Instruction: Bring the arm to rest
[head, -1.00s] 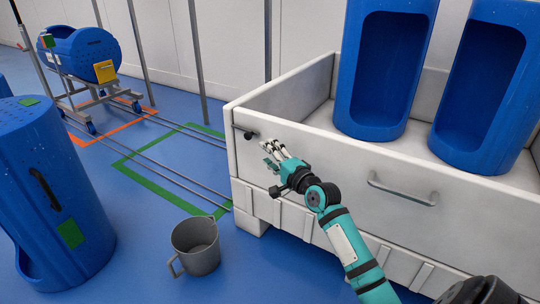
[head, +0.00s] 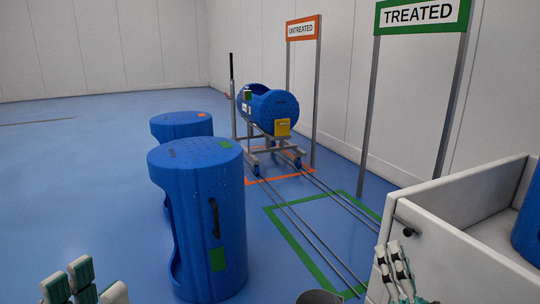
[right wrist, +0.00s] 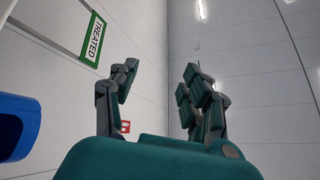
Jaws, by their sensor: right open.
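My right gripper (head: 402,270) shows at the lower right of the head view, beside the left end of a white bin (head: 465,255). In the right wrist view, the fingers of my right gripper (right wrist: 157,90) are spread apart with nothing between them. Behind them are the wall and ceiling. My left gripper (head: 84,285) shows only its fingertips at the bottom left edge of the head view. The rest of it is cut off, and I cannot tell if it is open.
A blue tub (head: 212,215) with a green patch stands on the floor, another behind it (head: 180,124). A blue tub on a wheeled carrier (head: 265,103) stands at the orange-marked area under the UNTREATED sign (head: 301,29). The green-framed TREATED area is empty. A grey bucket (head: 320,297) is partly cut off.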

